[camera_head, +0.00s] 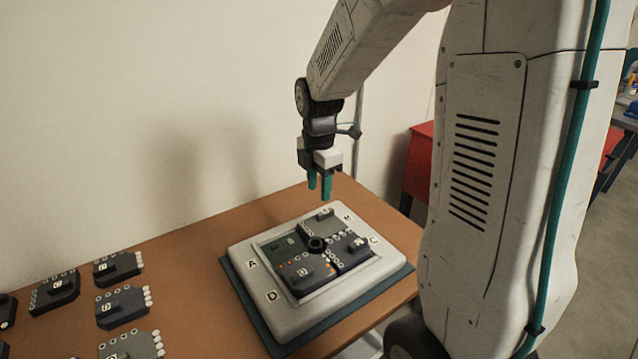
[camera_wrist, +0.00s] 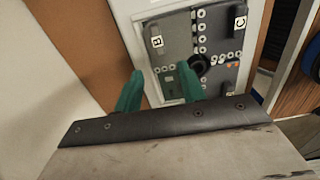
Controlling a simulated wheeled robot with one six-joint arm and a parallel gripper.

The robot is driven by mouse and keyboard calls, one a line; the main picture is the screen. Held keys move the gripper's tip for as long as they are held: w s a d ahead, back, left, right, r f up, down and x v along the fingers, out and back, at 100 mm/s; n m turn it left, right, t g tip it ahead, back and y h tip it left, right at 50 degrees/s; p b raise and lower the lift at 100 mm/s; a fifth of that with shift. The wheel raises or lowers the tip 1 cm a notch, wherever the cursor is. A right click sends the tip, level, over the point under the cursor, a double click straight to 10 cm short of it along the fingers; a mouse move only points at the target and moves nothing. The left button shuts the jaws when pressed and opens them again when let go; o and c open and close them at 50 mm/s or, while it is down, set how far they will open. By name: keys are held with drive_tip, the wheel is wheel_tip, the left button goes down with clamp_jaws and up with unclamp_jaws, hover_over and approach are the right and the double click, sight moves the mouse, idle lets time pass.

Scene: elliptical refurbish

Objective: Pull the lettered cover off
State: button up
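A pale, rounded housing (camera_head: 252,300) with letter labels such as A, D and C on its rim lies on a dark teal mat on the table. Its square recess holds dark and grey modules, some with lettered tags, around a black round hub (camera_head: 317,244). The wrist view shows a grey module tagged B (camera_wrist: 178,36), the hub (camera_wrist: 200,64) and a C tag. I cannot tell which lettered part is the cover. My gripper (camera_head: 319,188) hangs above the housing's far side, teal fingers down, apart and empty. In the wrist view the fingers (camera_wrist: 160,70) appear over the B module's side.
Several loose dark modules with lettered tags and white connectors, such as one at the left (camera_head: 122,306), lie on the brown table (camera_head: 190,255). A pale wall stands close behind the table. A red cabinet (camera_head: 417,165) is at the back right.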

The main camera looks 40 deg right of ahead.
sight(319, 214)
wheel_tip(319, 214, down, 8)
drive_tip(key=shift+r, duration=0.15)
idle(0.3)
clamp_jaws()
idle(1.9)
